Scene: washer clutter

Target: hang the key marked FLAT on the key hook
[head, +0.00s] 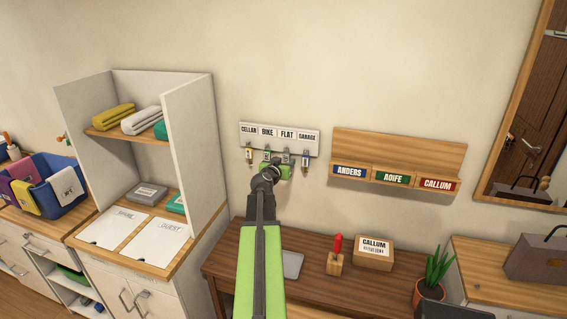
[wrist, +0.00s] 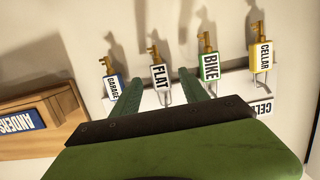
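The key rack (head: 300,145) is a white board on the wall, with hooks labelled CELLAR, BIKE, FLAT and GARAGE. The FLAT key (wrist: 159,77), brass with a white tag, appears to hang at the rack by a wire loop, between the GARAGE and BIKE keys in the upside-down wrist view. My gripper (head: 273,172) is raised just in front of the rack and partly hides the middle keys in the head view. Its green fingers (wrist: 160,68) are apart on either side of the FLAT key, with visible gaps to the tag. The hook's contact with the loop is hard to make out.
The GARAGE key (wrist: 113,84), BIKE key (wrist: 209,66) and CELLAR key (wrist: 261,56) hang close beside it. A wooden name shelf (head: 400,150) is right of the rack.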

